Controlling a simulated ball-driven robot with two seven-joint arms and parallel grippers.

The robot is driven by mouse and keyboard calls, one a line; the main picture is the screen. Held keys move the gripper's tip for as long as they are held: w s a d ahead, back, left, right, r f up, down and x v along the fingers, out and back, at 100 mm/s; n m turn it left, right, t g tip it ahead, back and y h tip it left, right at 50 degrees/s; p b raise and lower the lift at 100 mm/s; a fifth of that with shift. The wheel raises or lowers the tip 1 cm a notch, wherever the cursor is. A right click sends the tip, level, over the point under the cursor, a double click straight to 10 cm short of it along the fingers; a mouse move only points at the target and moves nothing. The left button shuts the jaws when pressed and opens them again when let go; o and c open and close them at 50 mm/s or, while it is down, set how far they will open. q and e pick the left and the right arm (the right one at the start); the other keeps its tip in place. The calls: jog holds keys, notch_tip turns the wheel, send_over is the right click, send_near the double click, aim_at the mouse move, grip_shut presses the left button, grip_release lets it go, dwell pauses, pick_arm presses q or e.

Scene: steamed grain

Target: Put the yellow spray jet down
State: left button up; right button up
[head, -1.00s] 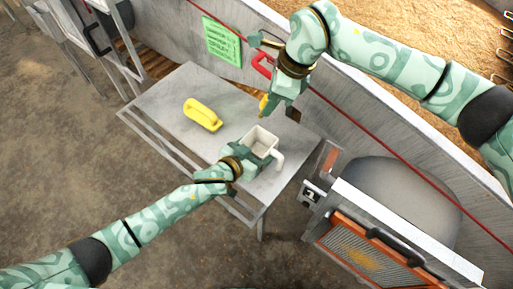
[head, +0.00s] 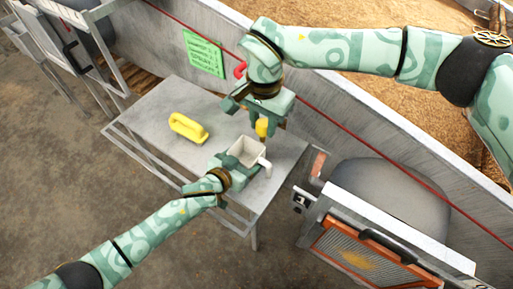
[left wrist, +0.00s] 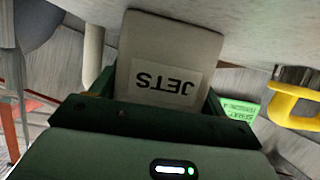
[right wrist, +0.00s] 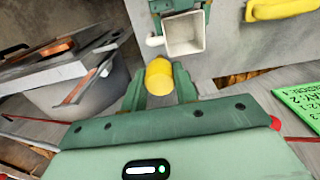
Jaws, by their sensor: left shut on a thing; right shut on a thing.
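The yellow spray jet (head: 262,127) is held in my right gripper (head: 264,120), pointing down. It stands out between the two green fingers in the right wrist view (right wrist: 158,80). My left gripper (head: 232,162) is shut on a white square cup (head: 257,146) with a side handle. The cup's label reads JETS, upside down, in the left wrist view (left wrist: 165,82). In the head view the jet appears just beyond the cup's far rim, not inside it. The cup's visible inside looks empty in the right wrist view (right wrist: 184,34).
A grey metal table (head: 170,105) lies under both grippers. A yellow handled tool (head: 188,128) rests on it at left. A green notice (head: 204,54) hangs on the wall behind. An orange-framed screen unit (head: 365,250) stands at right. The table's left part is mostly clear.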

aim_at(263, 141)
notch_tip(263, 141, down, 8)
jog(key=shift+f, duration=0.1)
dwell(0.4)
jog(key=o, duration=1)
jog(key=shift+f, duration=0.1)
jog(key=shift+c, duration=0.2)
notch_tip(263, 141, up, 12)
jog(key=shift+r, duration=0.2)
